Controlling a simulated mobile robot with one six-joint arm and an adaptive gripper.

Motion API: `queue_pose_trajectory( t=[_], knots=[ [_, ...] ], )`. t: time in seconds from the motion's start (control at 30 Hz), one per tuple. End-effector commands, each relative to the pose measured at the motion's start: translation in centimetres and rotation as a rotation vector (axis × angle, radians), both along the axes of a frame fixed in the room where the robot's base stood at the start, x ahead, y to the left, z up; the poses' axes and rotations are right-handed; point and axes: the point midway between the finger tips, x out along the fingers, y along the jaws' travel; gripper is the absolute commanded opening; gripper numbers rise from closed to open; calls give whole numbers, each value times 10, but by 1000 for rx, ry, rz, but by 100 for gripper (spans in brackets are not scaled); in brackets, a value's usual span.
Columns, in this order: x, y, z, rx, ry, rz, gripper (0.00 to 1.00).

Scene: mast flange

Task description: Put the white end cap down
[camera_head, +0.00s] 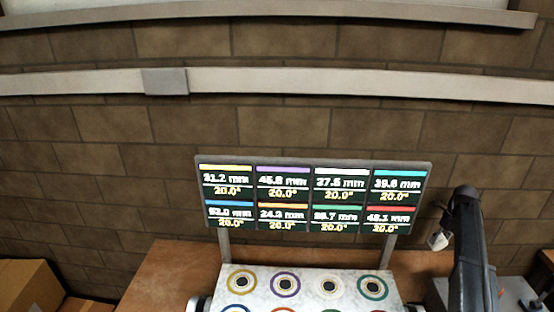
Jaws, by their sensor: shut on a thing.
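My dark arm rises at the right edge of the bench. At its upper end my gripper (441,226) is small and mostly hidden by the arm. A small pale piece, which looks like the white end cap (438,241), shows there, off the bench and left of the arm. My gripper looks shut on it; the fingers are not clear. A pale marbled board (307,278) at the bottom carries a row of coloured rings with dark centres: yellow (241,281), purple (285,284), white (329,286) and green (372,287). A second row is cut off by the frame.
A display panel (312,164) with several coloured readouts stands on two posts behind the board. The brown bench (172,268) is bare left of the board. Cardboard boxes (28,287) stand at lower left. A grey unit (516,293) is at lower right. A brick wall closes the back.

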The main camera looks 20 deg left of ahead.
Motion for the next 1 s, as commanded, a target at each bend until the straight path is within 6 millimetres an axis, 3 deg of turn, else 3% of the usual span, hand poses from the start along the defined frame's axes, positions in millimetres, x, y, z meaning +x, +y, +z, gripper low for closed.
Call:
queue_pose_trajectory(
  t=[0.03, 0.1, 0.33, 1.0],
  knots=[
    [0, 0, 17, 0, 0, 0, 44],
    [0, 0, 28, 0, 0, 0, 44],
    [0, 0, 52, 0, 0, 0, 44],
    [0, 0, 58, 0, 0, 0, 44]
  ],
)
